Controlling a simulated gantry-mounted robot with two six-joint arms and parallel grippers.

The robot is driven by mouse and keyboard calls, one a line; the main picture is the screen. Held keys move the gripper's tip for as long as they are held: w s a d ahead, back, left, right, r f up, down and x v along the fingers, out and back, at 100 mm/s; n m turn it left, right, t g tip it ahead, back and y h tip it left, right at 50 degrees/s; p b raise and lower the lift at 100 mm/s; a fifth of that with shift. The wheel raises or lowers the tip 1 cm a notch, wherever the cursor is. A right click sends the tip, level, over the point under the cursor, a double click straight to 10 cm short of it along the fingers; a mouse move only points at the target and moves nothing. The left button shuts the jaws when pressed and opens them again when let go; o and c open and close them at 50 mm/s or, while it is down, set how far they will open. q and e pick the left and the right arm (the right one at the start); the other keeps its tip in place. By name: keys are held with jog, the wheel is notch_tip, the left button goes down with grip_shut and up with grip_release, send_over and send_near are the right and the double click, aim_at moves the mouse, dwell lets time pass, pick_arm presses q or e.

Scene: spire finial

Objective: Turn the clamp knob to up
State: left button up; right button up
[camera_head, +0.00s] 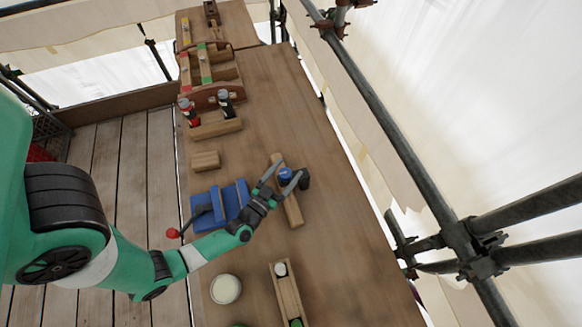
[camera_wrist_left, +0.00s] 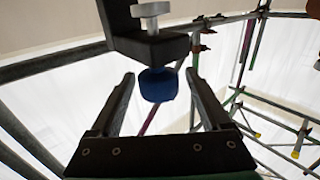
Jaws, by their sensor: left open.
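The clamp (camera_head: 304,180) is a small dark block at the wooden bar (camera_head: 291,207) on the workbench. Its blue knob (camera_head: 285,174) faces my left gripper (camera_head: 287,167). In the left wrist view the blue knob (camera_wrist_left: 157,85) sits below the dark clamp body (camera_wrist_left: 150,46), with a silver screw (camera_wrist_left: 151,12) above. My left gripper is open, with one finger on each side of the knob; the wrist view shows gaps on both sides. I cannot tell which way the knob is turned. My right gripper is not in view.
A blue fixture (camera_head: 236,199) with a red-ended lever (camera_head: 173,233) lies beside my left arm. A wooden block (camera_head: 205,161), a bottle rack (camera_head: 216,129), a round white-filled tub (camera_head: 225,289) and a wooden tray (camera_head: 289,295) stand around. Scaffold poles (camera_head: 392,143) run along the right.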

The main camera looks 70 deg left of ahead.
pick_arm(q)
jog(key=shift+x, duration=1.25)
jog(key=c, duration=1.3)
jog(key=shift+r+n+g+y+p, duration=0.3)
jog(key=shift+n+g+y+p, duration=0.15)
jog(key=shift+p, duration=0.8)
jog(key=shift+a+f+n+g+y+p, duration=0.15)
jog(key=shift+f+n+g+y+p, duration=0.1)
jog(key=shift+y+p, duration=0.15)
jog(key=shift+s, duration=0.1)
